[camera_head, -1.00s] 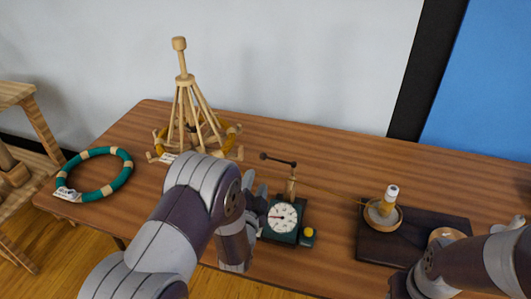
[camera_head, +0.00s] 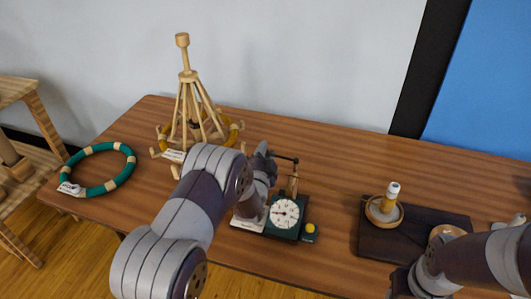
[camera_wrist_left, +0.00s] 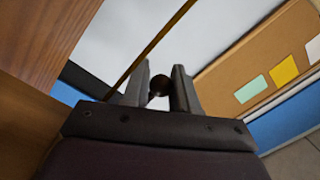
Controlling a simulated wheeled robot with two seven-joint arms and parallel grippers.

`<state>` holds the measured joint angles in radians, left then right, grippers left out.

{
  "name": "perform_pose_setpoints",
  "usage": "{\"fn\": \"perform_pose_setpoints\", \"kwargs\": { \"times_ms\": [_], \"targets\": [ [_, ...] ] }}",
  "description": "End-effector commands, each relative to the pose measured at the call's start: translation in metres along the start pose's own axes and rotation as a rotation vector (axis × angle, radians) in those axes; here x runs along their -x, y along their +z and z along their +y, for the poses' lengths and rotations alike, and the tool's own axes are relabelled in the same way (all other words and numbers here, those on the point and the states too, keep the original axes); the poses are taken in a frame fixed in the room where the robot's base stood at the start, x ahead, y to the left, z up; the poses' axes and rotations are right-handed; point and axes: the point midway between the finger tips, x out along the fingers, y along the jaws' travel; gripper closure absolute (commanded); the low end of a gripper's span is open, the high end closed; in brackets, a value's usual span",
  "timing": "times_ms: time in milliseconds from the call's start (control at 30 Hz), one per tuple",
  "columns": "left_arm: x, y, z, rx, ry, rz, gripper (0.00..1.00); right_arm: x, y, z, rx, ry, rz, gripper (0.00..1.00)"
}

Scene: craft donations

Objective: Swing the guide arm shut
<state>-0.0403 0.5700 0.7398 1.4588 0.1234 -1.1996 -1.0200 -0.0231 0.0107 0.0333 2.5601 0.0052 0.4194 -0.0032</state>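The guide arm (camera_head: 283,158) is a thin dark rod on a short wooden post (camera_head: 292,184). The post stands on a small dark green device with a white dial (camera_head: 285,213). My left gripper (camera_head: 266,152) is at the rod's left end. In the left wrist view the rod's dark round knob (camera_wrist_left: 159,86) shows between the two fingers of my left gripper (camera_wrist_left: 160,88), which stand apart. I cannot tell whether they touch it. My right gripper (camera_head: 400,286) is low at the right, mostly hidden by my arm.
A wooden stand with a yellow ring (camera_head: 188,90) is behind my left arm. A teal ring (camera_head: 121,178) lies at the table's left end. A dark tray (camera_head: 374,236) holding a spool and small wooden dishes is to the right.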

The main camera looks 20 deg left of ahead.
Motion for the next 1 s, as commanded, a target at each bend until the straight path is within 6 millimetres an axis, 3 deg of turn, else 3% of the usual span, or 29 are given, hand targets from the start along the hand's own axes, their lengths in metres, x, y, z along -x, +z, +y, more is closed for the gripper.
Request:
{"fn": "perform_pose_setpoints", "kwargs": {
  "times_ms": [233, 633, 967, 1000],
  "targets": [
    [0.003, -0.001, 0.000, 0.002, -0.021, -0.027, 1.00, -0.001, 0.000, 0.000, 0.000, 0.000, 0.000, 0.57],
    [0.036, -0.002, -0.001, 0.003, -0.225, -0.324, 1.00, -0.001, 0.000, 0.000, 0.000, 0.000, 0.000, 0.57],
    [0.038, -0.001, -0.001, 0.003, -0.238, -0.345, 1.00, -0.001, 0.000, 0.000, 0.000, 0.000, 0.000, 0.57],
    [0.038, -0.001, -0.001, 0.003, -0.238, -0.345, 0.63, -0.001, 0.000, 0.000, 0.000, 0.000, 0.000, 0.57]
  ]
}}
